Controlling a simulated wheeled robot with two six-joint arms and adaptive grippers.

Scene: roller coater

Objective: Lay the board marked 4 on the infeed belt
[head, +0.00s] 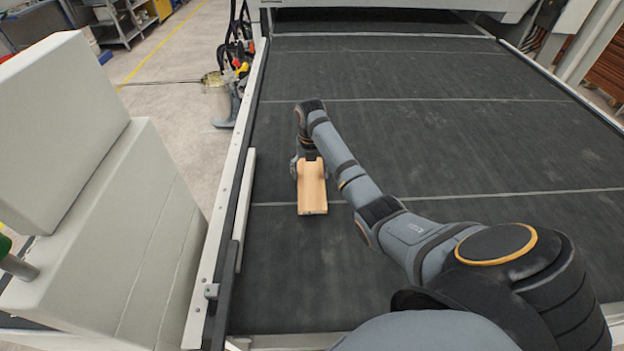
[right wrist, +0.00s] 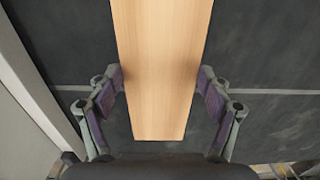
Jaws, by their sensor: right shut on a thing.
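A light wooden board (head: 312,192) is at the left part of the dark infeed belt (head: 420,150), lengthwise along the belt, over a pale cross line. No number can be read on it. My right gripper (head: 309,164) is shut on the board from above. In the right wrist view the board (right wrist: 162,50) runs between the two fingers of my right gripper (right wrist: 161,84), which press its long edges. I cannot tell whether the board's underside touches the belt. My left gripper is not in view.
A pale side rail (head: 222,210) runs along the belt's left edge, close to the board. White machine housings (head: 120,230) stand left of it. The machine's opening (head: 375,22) is at the far end. The belt's right side is otherwise clear.

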